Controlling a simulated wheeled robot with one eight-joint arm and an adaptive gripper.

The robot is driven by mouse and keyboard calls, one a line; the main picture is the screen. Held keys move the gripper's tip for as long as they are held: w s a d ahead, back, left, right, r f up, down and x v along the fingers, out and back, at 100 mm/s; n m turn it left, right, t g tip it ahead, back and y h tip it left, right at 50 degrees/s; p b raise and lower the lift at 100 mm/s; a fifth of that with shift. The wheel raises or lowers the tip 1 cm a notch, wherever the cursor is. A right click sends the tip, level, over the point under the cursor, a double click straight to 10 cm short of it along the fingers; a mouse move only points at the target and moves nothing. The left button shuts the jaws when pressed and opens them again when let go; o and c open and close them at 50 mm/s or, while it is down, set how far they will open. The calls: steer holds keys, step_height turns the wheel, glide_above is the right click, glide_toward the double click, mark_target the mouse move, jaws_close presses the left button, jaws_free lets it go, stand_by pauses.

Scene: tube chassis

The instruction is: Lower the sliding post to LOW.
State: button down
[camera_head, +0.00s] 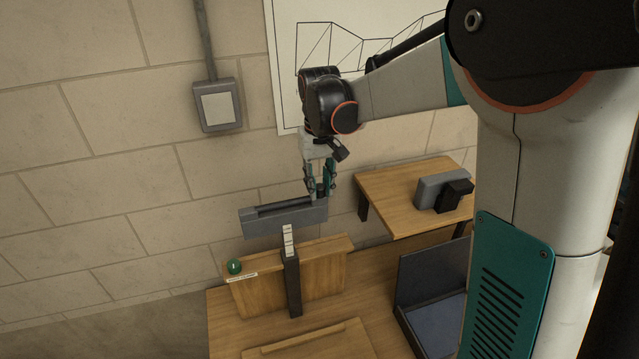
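The sliding post (288,240) is a pale strip with dark marks, standing upright out of a dark sleeve (292,285) fixed to a wooden board. A grey trough-like bar (262,226) sits across the top of the post. My gripper (321,193) points down at the right end of this bar, its teal fingers on either side of a small dark part. I cannot tell whether the fingers touch or grip that part. The LOW mark cannot be made out.
A green knob (234,267) and a small white label (243,277) are on the wooden board (325,268). A side table (395,192) with a grey block (432,189) is at the right. A dark open tray (432,285) stands at lower right. The wall is close behind.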

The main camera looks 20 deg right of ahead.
mark_target(320, 214)
step_height(320, 214, down, 10)
steer(key=b, duration=0.8)
steer(key=shift+f, duration=0.25)
steer(key=shift+s, duration=0.1)
steer(key=c, duration=1.3)
jaws_free()
steer(key=shift+c, duration=0.2)
steer(key=shift+r, duration=0.15)
step_height(320, 214, up, 12)
steer(key=shift+f, duration=0.1)
